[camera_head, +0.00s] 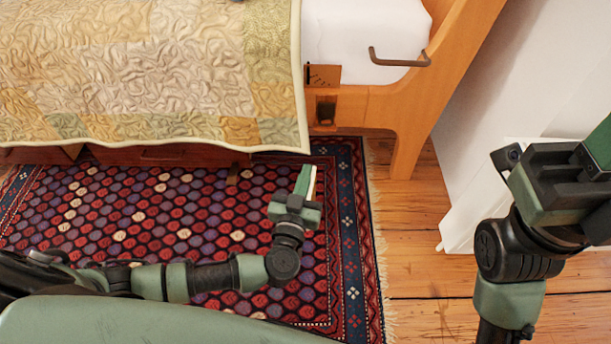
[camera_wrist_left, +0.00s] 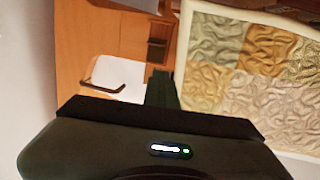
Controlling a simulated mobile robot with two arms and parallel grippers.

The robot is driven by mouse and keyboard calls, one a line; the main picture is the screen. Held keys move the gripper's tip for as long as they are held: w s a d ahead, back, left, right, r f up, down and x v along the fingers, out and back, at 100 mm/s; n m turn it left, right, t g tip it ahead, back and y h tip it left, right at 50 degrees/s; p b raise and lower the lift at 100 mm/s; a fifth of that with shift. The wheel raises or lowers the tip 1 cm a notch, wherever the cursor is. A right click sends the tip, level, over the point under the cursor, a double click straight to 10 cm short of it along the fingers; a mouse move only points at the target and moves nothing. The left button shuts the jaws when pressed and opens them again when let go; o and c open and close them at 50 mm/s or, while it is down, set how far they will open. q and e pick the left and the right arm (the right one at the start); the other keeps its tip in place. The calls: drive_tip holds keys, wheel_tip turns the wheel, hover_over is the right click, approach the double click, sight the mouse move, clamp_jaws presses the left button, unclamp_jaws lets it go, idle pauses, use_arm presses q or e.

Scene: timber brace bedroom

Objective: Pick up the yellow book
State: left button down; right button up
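I see no yellow book in either view. My left gripper (camera_head: 306,182) is above the patterned rug, near the foot-end corner of the bed, with its fingers pointing away from me. Its fingers look closed together, with nothing clearly held between them. In the left wrist view the dark fingers (camera_wrist_left: 161,88) show as one narrow block in front of the bed corner. My right gripper (camera_head: 598,150) is at the right edge, partly cut off by the frame, so its opening is hidden.
A bed with a yellow patchwork quilt (camera_head: 150,70) and wooden frame (camera_head: 385,108) fills the back. A dark bent metal bar (camera_head: 400,61) sticks out over the white bedding (camera_head: 350,30). A white panel (camera_head: 505,110) stands at right. The rug (camera_head: 130,210) and floorboards (camera_head: 415,215) look clear.

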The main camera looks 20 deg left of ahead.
use_arm(q)
drive_tip(key=c, duration=2.1)
unclamp_jaws()
drive_tip(key=o, duration=1.7)
drive_tip(key=shift+c, duration=0.2)
